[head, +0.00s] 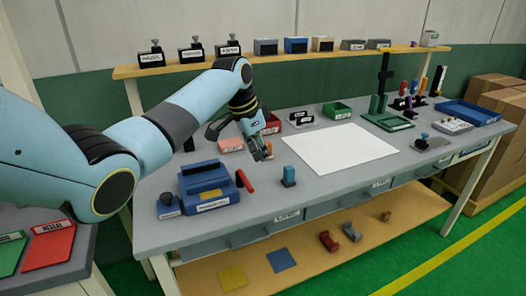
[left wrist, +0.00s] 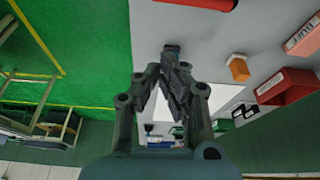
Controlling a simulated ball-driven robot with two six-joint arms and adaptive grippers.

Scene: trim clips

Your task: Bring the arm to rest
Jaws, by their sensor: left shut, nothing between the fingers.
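My left arm (head: 150,135) reaches in from the left over the grey workbench (head: 340,190). My left gripper (head: 262,152) is shut and empty, in the air above the bench left of the white sheet (head: 340,148). In the left wrist view its fingers (left wrist: 170,65) come together with nothing between them. My right gripper is not in view.
A blue device (head: 207,185), a red piece (head: 244,181) and a blue block (head: 288,176) stand near the front edge. An orange block (left wrist: 238,68) and red bins (left wrist: 287,86) show near the gripper. A shelf (head: 290,58) runs behind. The white sheet is clear.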

